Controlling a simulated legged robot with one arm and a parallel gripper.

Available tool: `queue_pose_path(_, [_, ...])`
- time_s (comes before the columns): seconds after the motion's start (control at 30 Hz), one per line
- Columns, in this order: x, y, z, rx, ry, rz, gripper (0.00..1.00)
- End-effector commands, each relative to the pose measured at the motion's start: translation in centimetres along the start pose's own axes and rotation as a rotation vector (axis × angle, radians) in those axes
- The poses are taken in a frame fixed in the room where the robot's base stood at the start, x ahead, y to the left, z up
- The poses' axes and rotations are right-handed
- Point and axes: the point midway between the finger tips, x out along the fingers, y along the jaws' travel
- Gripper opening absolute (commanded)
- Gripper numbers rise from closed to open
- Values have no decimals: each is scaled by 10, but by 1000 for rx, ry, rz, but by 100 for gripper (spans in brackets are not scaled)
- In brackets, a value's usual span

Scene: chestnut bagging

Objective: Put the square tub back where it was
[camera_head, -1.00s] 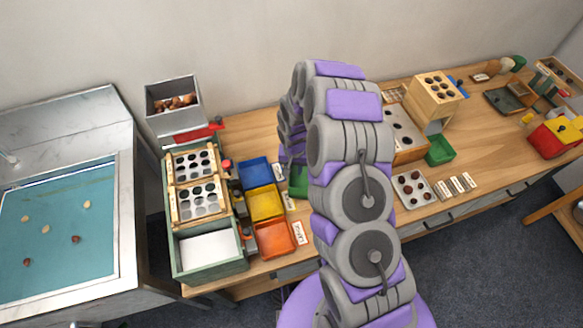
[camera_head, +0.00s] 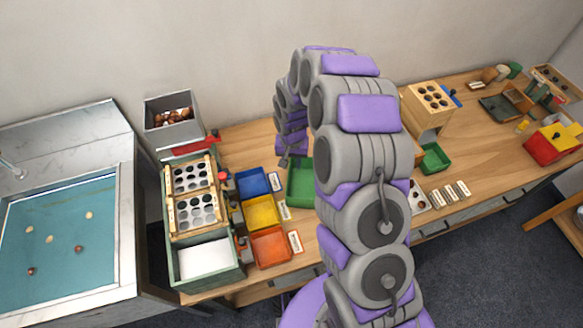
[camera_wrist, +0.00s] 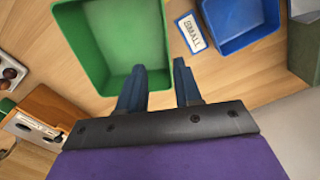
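A green, roughly square tub (camera_head: 301,184) stands on the table, right of the coloured trays and partly behind my arm. In the wrist view the green tub (camera_wrist: 122,40) is large and empty. My gripper (camera_wrist: 160,82) is open, with a clear gap between its two dark fingers. In that view the left finger overlaps the tub's inside and the right finger lies outside its right wall; contact is not clear. In the head view my gripper (camera_head: 290,158) is small, at the tub's upper left. A smaller green tub (camera_head: 435,158) stands under a wooden box further right.
Blue (camera_head: 252,182), yellow (camera_head: 261,212) and orange (camera_head: 270,247) trays stand in a column with label cards, left of the green tub. A green-framed sorter (camera_head: 205,262) stands left of them. A wooden box with holes (camera_head: 430,100) stands right of my arm.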

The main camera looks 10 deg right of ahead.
Motion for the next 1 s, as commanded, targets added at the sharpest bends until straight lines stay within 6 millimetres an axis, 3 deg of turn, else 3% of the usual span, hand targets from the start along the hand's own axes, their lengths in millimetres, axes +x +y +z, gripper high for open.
queue_pose_path(0.1, [-14,-3,0,-1,0,3,34])
queue_pose_path(0.37, [-23,1,3,-5,-5,1,34])
queue_pose_path(0.47, [-41,7,9,-16,-7,-5,34])
queue_pose_path(0.77, [-116,28,58,-75,-33,-1,34])
queue_pose_path(1.0, [-168,51,108,-119,-57,10,34])
